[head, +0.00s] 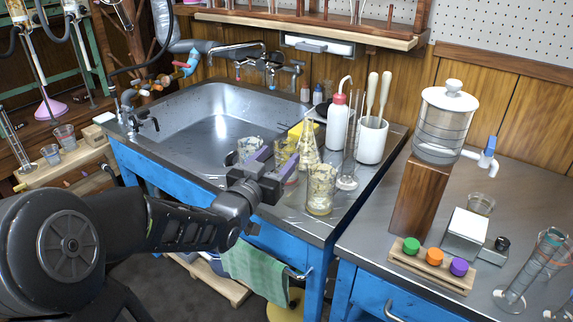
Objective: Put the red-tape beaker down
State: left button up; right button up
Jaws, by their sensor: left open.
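My left gripper (277,161) is open over the front ledge of the sink bench, its purple-padded fingers pointing away from me. A glass beaker (284,150) stands at the fingertips, partly hidden by them. A reddish patch shows low on it, which may be red tape, but I cannot tell for sure. I cannot tell whether the fingers touch it. Another stained beaker (320,190) stands upright to the right, near the front edge. A third beaker (249,148) stands behind the gripper on the left. My right gripper is not in view.
A conical flask (308,152), a glass cylinder (348,170), a red-capped wash bottle (338,124) and a white pot (371,142) crowd the ledge on the right. The steel sink (215,122) lies behind. A green towel (258,270) hangs below the front edge.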

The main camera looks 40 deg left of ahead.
pick_arm(q)
jog(key=shift+w+a+f+b, duration=0.1)
jog(key=shift+w+a+b, duration=0.15)
jog(key=shift+w, duration=1.05)
jog(key=shift+w+a+b, duration=0.1)
jog(key=shift+w+a, duration=0.1)
jog(key=shift+w, duration=1.1)
jog(key=c, duration=1.3)
jog(key=shift+r, duration=0.2)
jog(key=shift+r+p, duration=1.3)
jog(key=shift+r, duration=3.5)
